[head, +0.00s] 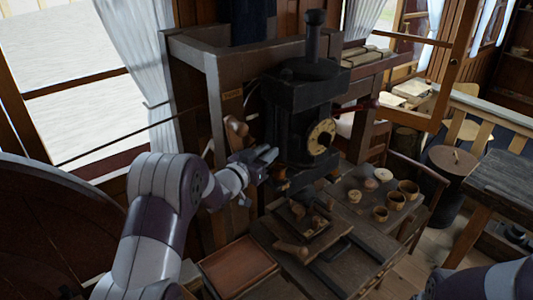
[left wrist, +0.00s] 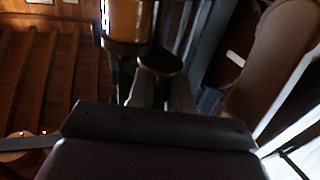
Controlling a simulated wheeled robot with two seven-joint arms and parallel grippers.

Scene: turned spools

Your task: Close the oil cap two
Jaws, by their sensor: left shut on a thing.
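My left gripper (head: 268,158) is beside the lower left side of the black machine (head: 300,95) in the head view. In the left wrist view its two fingers are shut on a small dark round cap (left wrist: 160,64), whose flat top faces the camera. An amber cylinder (left wrist: 130,18) stands close behind the cap. I take the cap for the oil cap, but cannot tell which number it is. In the head view the cap is too small or hidden to make out. My right gripper is not in view; only part of that arm shows at the lower right.
A wooden bench with several turned cups (head: 396,201) and round pieces stands right of the machine. A small tray (head: 310,235) with wooden pieces lies in front of it. A reddish flat tray (head: 237,266) is at the lower middle. A wooden frame (head: 215,60) stands left of the machine.

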